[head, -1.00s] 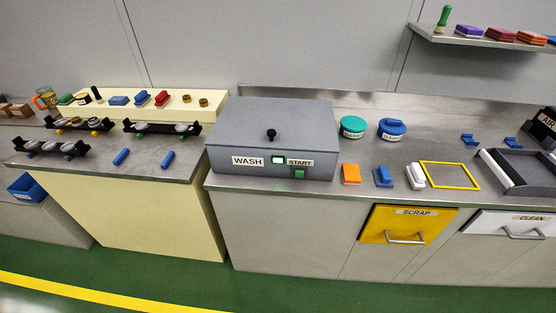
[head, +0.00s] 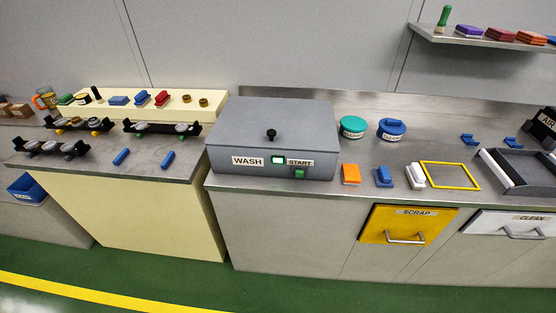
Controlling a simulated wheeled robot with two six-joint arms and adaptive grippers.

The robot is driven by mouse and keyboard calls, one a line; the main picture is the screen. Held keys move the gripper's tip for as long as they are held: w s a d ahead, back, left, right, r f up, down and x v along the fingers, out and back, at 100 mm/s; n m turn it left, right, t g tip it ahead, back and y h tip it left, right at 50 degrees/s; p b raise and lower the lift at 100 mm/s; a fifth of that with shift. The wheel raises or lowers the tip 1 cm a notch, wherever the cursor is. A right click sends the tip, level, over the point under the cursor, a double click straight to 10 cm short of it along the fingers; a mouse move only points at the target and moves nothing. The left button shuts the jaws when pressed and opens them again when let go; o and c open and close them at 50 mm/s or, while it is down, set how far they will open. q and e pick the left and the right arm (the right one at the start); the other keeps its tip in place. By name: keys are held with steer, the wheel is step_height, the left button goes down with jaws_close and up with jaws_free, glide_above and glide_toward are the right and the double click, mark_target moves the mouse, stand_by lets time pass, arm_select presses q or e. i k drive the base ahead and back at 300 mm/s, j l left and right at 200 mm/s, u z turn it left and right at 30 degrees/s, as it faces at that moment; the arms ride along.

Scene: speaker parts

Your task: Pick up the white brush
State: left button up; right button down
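A white brush (head: 415,175) lies on the steel counter, in front of the blue round container and at the left edge of a yellow square outline (head: 450,176). A blue brush-like block (head: 383,177) lies to its left, apart from it. Neither of my grippers shows in the head view.
An orange block (head: 351,174) and the grey wash box (head: 272,138) stand further left on the counter (head: 330,200). Teal (head: 352,127) and blue (head: 392,129) round containers stand behind. A dark tray (head: 520,170) is at the right. Inside the yellow outline is clear.

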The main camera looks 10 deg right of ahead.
mark_target(415, 175)
steer(key=z, duration=1.55)
steer(key=i+l+u, duration=0.15)
steer(key=u, duration=0.3)
steer(key=i+l+u, duration=0.1)
steer(key=u, duration=0.3)
steer(key=l+u, duration=0.45)
steer(key=i+j, duration=0.05)
steer(key=j, duration=0.05)
